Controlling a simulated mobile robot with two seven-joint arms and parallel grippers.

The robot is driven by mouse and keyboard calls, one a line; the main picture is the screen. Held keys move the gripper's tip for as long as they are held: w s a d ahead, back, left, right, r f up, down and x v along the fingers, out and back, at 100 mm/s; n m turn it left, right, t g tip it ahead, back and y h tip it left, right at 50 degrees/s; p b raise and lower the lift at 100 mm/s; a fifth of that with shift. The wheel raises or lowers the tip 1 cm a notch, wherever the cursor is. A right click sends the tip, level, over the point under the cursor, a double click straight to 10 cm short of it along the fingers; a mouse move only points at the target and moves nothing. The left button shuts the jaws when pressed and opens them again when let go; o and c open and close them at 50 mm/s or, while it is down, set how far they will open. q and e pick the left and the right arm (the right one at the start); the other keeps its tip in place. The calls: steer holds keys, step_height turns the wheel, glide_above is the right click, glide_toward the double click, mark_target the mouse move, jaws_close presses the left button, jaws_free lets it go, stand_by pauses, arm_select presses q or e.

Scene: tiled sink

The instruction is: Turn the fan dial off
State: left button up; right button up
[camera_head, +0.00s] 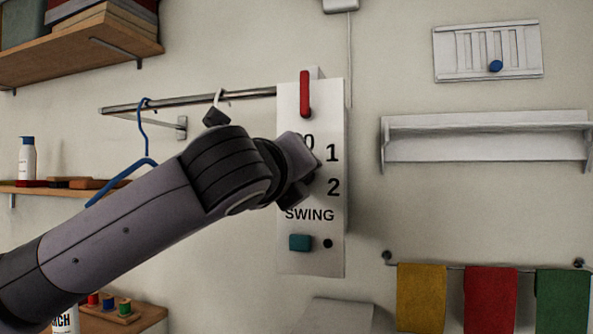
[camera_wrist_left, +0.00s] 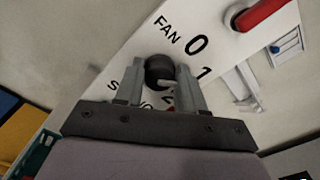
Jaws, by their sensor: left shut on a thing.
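The white fan panel (camera_head: 310,258) hangs on the wall in the head view, with the numbers 1 and 2 visible and FAN and part of the 0 hidden by my arm. The fan dial (camera_wrist_left: 160,68) is a round black knob, hidden in the head view. In the left wrist view it sits between the fingers of my left gripper (camera_wrist_left: 160,82), which is shut on it. A pale pointer mark on the dial seems to face the lower right, toward the 1 and 2 side; its exact setting is unclear. My right gripper is not in view.
A red lever (camera_head: 305,94) is above the dial and a teal swing switch (camera_head: 300,242) below it. A rail (camera_head: 190,101) with a blue hanger (camera_head: 143,130) is at left. A white shelf (camera_head: 485,140) and towels (camera_head: 490,297) are at right.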

arm_select(q)
steer(key=n+p, duration=0.1)
steer(key=n, duration=0.9)
steer(key=shift+f+n, duration=0.1)
steer(key=shift+n, duration=0.3)
stand_by(0.4)
steer(key=o, duration=1)
steer(key=shift+a, duration=0.1)
steer(key=shift+s, duration=0.1)
steer(key=b+v, duration=0.1)
steer(key=v, duration=0.6)
steer(key=shift+b, duration=0.3)
